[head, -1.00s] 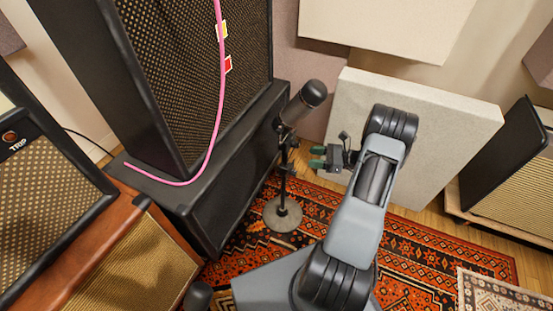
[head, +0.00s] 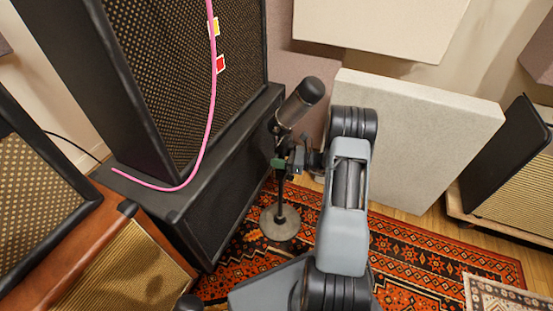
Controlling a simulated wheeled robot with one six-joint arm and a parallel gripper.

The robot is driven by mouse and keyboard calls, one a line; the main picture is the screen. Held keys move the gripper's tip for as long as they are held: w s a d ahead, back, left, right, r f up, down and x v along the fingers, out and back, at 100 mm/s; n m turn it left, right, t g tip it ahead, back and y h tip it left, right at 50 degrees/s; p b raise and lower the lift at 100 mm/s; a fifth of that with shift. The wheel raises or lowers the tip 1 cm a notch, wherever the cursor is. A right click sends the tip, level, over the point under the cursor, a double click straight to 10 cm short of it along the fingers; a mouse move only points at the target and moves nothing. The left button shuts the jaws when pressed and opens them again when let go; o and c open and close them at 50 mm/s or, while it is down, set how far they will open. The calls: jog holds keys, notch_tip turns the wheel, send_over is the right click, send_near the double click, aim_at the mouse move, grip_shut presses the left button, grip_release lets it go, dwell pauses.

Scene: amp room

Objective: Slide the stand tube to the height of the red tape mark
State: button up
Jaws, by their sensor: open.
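The mic stand has a round grey base (head: 280,222) on the patterned rug and a thin dark upright tube (head: 281,188). A large dark microphone (head: 302,98) sits at its top, tilted up to the right. A red tape mark (head: 221,65) is on the grille of the tall black amp cabinet, with a yellow mark (head: 213,27) above it. My gripper (head: 280,163) is at the upper part of the stand, just below the microphone, with its green fingertips at the tube. It is open; whether it touches the tube I cannot tell.
The black amp stack (head: 240,150) stands close at the left of the mic stand. A pink cable (head: 210,120) hangs down its front. A pale acoustic panel (head: 415,150) leans behind my arm. Rug (head: 420,250) lies clear at the right.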

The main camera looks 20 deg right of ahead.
jog(key=shift+w+a, duration=0.2)
jog(key=shift+a, duration=0.1)
grip_shut()
dwell(0.5)
jog(key=shift+r, duration=0.1)
